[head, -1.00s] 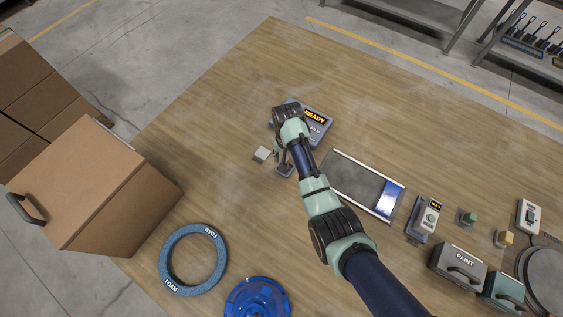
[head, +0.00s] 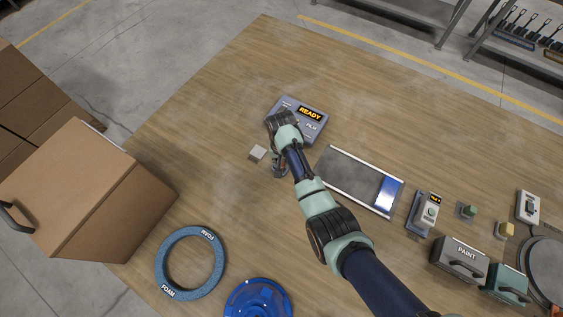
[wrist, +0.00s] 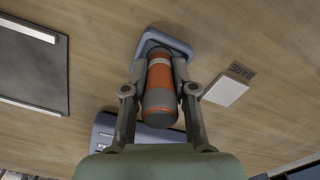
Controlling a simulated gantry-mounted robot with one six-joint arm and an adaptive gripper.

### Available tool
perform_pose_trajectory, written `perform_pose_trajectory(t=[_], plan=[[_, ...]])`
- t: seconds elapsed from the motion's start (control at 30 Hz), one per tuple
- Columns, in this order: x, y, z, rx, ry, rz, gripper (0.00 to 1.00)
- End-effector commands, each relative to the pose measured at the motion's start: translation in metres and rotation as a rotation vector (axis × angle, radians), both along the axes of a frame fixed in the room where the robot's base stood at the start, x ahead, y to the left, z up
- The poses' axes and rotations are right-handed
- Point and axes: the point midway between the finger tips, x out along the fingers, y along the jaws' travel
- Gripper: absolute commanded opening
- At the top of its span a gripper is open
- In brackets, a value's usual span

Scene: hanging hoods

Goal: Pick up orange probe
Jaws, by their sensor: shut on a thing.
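The orange probe (wrist: 160,77) is a cylinder with orange bands and grey ends, seen in the wrist view. My gripper (wrist: 161,85) has one finger on each side of it and is shut on it. The far end of the probe overlaps a blue-grey holder (wrist: 180,45); I cannot tell whether it is seated in it or raised. In the head view my gripper (head: 279,170) is low over the table, left of the middle, and my wrist and fingers hide most of the probe.
A grey unit with a READY display (head: 310,112) stands just behind my gripper. A small pale block (head: 257,152) is close on its left. A dark tray (head: 350,175) lies to the right. A blue foam ring (head: 165,258) and cardboard box (head: 80,190) are left.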

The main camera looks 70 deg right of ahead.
Motion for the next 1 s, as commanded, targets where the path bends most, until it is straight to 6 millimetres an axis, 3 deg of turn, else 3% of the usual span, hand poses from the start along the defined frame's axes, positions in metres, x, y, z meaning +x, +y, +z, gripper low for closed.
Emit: perform_pose_trajectory(t=[0.23,0.37,0.47,0.8,1.0], plan=[[0.000,0.000,0.004,-0.001,0.000,0.000,0.00],[0.001,-0.001,0.018,-0.003,-0.002,0.000,0.00],[0.001,-0.001,0.041,-0.003,-0.003,0.000,0.00],[0.001,-0.001,0.154,-0.004,-0.003,0.000,0.00],[0.000,0.000,0.197,0.000,0.000,0.000,0.00]])
